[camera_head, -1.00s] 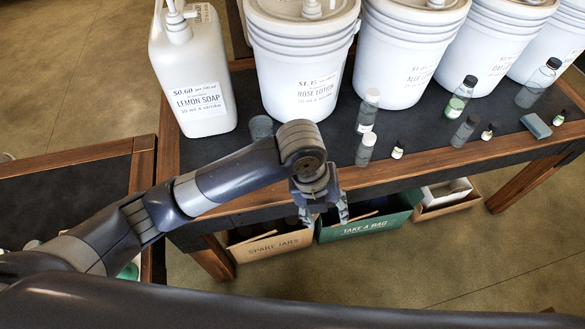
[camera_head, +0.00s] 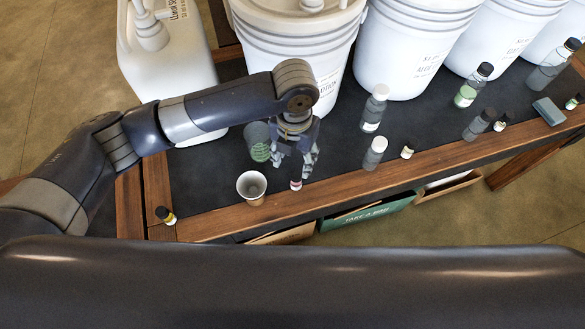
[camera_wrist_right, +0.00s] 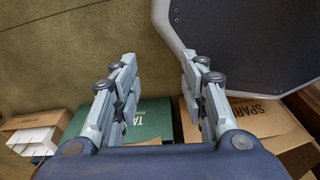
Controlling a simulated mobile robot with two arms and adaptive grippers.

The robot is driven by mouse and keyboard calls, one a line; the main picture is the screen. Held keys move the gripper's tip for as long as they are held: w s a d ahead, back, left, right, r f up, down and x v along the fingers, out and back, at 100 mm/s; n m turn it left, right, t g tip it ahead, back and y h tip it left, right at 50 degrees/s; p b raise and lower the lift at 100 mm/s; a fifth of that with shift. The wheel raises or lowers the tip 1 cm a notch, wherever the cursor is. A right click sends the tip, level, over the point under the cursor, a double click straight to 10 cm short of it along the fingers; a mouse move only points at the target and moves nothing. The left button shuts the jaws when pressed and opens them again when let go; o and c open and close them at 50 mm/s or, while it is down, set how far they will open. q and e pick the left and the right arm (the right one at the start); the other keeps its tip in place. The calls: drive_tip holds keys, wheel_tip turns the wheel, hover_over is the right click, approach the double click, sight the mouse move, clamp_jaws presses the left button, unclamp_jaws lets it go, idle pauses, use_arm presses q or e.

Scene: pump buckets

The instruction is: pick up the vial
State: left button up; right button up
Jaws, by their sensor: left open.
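A small vial (camera_head: 296,185) with a reddish band and pale top stands on the dark table top near its front edge; part of it is hidden by my gripper. My left gripper (camera_head: 293,168) is open, pointing down, with its fingers just above and behind that vial in the picture. I cannot tell whether they touch it. Other small vials are a dark-capped yellow one (camera_head: 166,215) at the front left corner, one (camera_head: 407,150) right of the middle, and others farther right. My right gripper (camera_wrist_right: 158,90) is open and empty in the right wrist view.
A paper cup (camera_head: 251,187) and a green-patterned jar (camera_head: 259,142) stand left of my left gripper. Bottles (camera_head: 374,153) stand to the right, and large white buckets (camera_head: 405,50) behind. Boxes, including a green one (camera_head: 365,217), sit below the table edge.

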sight(296, 174)
use_arm(q)
drive_tip(key=f, duration=0.2)
drive_tip(key=s+f, duration=0.1)
drive_tip(key=f, duration=0.1)
drive_tip(key=shift+d, duration=0.2)
drive_tip(key=shift+w+f+p, duration=0.1)
drive_tip(key=shift+f+p, duration=0.2)
drive_tip(key=shift+p, duration=0.05)
wheel_tip(296, 174, down, 4)
drive_tip(key=shift+d+r+p, duration=0.1)
drive_tip(key=shift+r+p, duration=0.05)
drive_tip(key=shift+p, duration=0.3)
drive_tip(key=shift+f, duration=0.4)
drive_tip(key=shift+c, duration=0.4)
clamp_jaws()
use_arm(e)
drive_tip(key=s, duration=0.1)
drive_tip(key=s+r, duration=0.1)
drive_tip(key=s, duration=0.1)
drive_tip(key=shift+s+d+r, duration=0.2)
drive_tip(key=shift+d+r, duration=0.1)
drive_tip(key=shift+d, duration=0.05)
